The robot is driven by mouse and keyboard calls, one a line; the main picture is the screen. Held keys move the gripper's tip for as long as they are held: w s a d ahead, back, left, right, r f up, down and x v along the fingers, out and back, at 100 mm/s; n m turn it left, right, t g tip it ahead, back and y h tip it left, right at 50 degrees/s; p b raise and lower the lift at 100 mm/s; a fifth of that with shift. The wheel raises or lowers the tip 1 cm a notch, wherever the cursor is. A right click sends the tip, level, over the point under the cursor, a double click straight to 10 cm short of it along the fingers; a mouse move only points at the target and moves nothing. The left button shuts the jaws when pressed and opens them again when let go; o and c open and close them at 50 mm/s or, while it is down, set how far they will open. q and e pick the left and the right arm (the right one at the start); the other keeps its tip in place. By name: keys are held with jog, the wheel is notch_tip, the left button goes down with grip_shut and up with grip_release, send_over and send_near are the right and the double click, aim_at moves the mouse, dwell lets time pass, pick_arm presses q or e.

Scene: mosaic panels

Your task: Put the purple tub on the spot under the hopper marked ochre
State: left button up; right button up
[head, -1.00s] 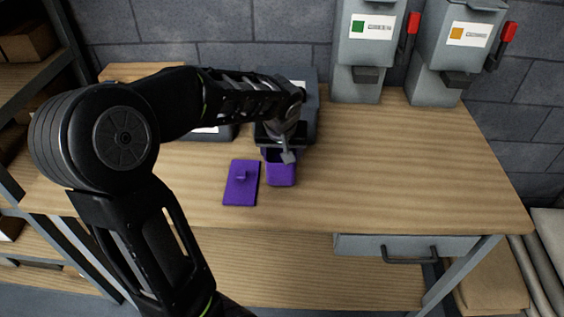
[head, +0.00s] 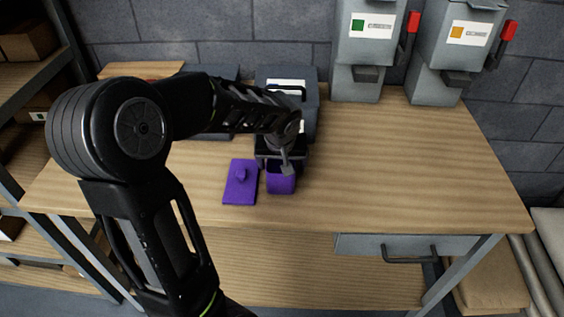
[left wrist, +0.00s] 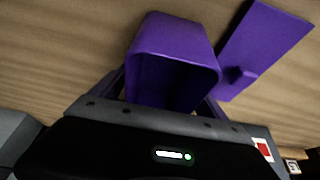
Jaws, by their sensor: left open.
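The open purple tub (head: 281,184) stands on the bench, left of the middle. Its purple lid (head: 241,184) lies beside it on the left. My left gripper (head: 286,163) is open, right at the tub's near-wall side of the picture's rear rim. In the left wrist view the tub (left wrist: 173,45) shows between the two finger tips, with the lid (left wrist: 262,48) to its right. I cannot tell whether a finger touches the tub. The hopper with the ochre square (head: 456,33) stands at the back right. No marked spot is distinguishable under it. My right gripper is not in view.
A hopper with a green square (head: 365,40) stands left of the ochre one. Both have red-handled levers. A grey box (head: 309,98) stands behind the tub, partly hidden by my arm. The bench top (head: 400,165) is clear from the tub to the right edge.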

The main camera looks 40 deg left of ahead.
pick_arm(q)
jog(key=shift+r, duration=0.1)
jog(key=shift+r, duration=0.4)
jog(key=v, duration=1.1)
jog(key=shift+s+r, duration=0.15)
jog(key=shift+r, duration=0.05)
jog(key=shift+o, duration=0.4)
jog(key=shift+d+f, duration=0.1)
